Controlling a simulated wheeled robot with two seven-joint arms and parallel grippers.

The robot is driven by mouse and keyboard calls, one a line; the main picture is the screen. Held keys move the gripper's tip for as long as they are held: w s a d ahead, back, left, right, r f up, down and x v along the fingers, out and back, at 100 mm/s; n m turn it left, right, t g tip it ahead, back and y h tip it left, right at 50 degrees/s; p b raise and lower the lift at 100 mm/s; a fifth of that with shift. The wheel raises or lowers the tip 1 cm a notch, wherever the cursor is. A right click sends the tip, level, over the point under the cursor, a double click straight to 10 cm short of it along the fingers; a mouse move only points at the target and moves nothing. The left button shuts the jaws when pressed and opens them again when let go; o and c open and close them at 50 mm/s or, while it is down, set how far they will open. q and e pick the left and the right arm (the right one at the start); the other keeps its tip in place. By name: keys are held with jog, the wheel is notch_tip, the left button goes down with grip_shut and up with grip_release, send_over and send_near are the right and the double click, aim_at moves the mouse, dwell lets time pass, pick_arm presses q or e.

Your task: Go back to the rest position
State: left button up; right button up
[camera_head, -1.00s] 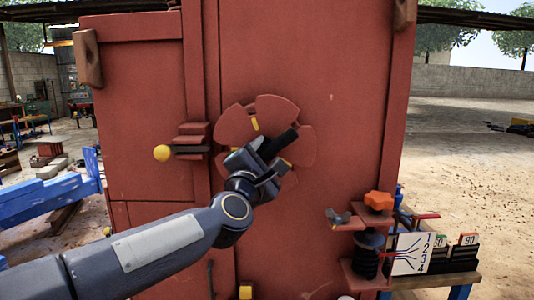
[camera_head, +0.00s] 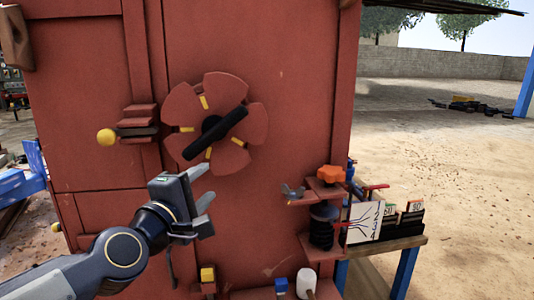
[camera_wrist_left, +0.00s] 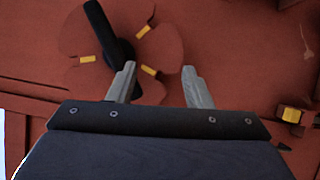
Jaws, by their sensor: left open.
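My left gripper (camera_head: 199,188) is open and empty in the head view, below the red rotary wheel (camera_head: 216,122) on the front of the red crusher cabinet (camera_head: 290,60). The wheel has several rounded lobes, yellow marks and a black bar handle (camera_head: 215,133) that lies tilted across it. In the left wrist view, the two grey fingers of my left gripper (camera_wrist_left: 158,84) stand apart with nothing between them. The wheel (camera_wrist_left: 160,48) and its black handle (camera_wrist_left: 104,32) show beyond the fingers. My right gripper is not in view.
A yellow-knobbed lever (camera_head: 106,137) sticks out left of the wheel. A side table (camera_head: 385,250) holds a numbered card (camera_head: 364,222). Open sandy ground lies to the right.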

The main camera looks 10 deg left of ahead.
pick_arm(q)
jog(key=s+a+f+m+g, duration=0.3)
jog(key=s+f+m+g, duration=1.05)
jog(key=s+f, duration=1.25)
notch_tip(320, 180, up, 12)
jog(key=w+m+t+p, duration=0.1)
jog(key=p, duration=1.2)
jog(key=shift+a+r+m, duration=0.15)
jog(key=shift+r+m, duration=0.05)
jog(key=shift+m, duration=0.15)
